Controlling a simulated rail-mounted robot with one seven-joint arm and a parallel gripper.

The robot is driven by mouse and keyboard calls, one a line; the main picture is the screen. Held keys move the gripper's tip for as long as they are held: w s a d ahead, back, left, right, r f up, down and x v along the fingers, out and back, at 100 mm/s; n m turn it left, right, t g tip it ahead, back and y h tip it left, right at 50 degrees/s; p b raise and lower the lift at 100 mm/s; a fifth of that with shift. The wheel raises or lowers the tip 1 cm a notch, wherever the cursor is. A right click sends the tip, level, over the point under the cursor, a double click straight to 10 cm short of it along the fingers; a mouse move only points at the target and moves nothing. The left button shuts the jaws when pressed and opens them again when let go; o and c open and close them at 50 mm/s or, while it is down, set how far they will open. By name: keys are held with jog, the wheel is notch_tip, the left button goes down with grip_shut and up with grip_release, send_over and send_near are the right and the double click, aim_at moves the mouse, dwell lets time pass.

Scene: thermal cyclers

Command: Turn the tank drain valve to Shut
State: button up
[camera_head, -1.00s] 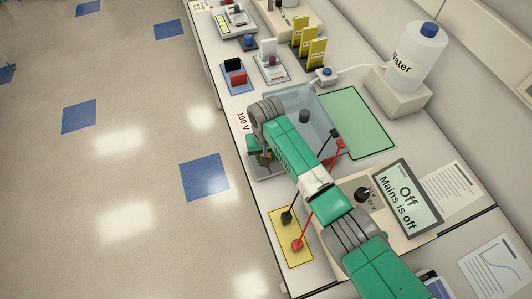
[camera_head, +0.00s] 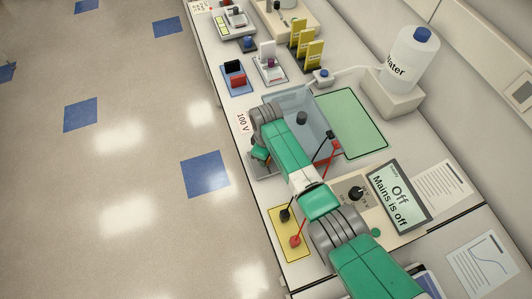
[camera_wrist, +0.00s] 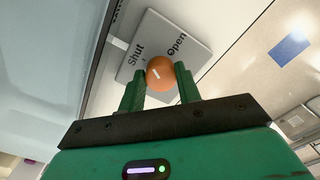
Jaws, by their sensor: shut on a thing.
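The drain valve knob (camera_wrist: 162,64) is an orange ball with a short white mark, seen in the wrist view. It sits in front of a grey plate (camera_wrist: 190,63) lettered "Shut" on the left and "Open" on the right. The white mark slants toward the upper left, roughly on the "Shut" side; its exact setting is hard to tell. My gripper (camera_wrist: 160,76) has its two green fingers closed on either side of the knob. In the head view my gripper (camera_head: 261,154) is at the front side of the clear tank (camera_head: 284,102), and the knob is hidden there.
A green mat (camera_head: 350,120) and a water bottle (camera_head: 411,60) are behind the tank. The floor in front of the bench is clear.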

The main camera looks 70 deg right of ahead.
jog(key=n, duration=0.5)
jog(key=shift+d+r+n+p, duration=0.1)
jog(key=shift+d+n+p, duration=0.05)
jog(key=shift+n+p, duration=0.25)
dwell(0.4)
jog(key=o, duration=1)
jog(key=shift+c, duration=0.2)
notch_tip(320, 180, up, 8)
jog(key=shift+f+p, duration=0.15)
jog(key=shift+p, duration=0.4)
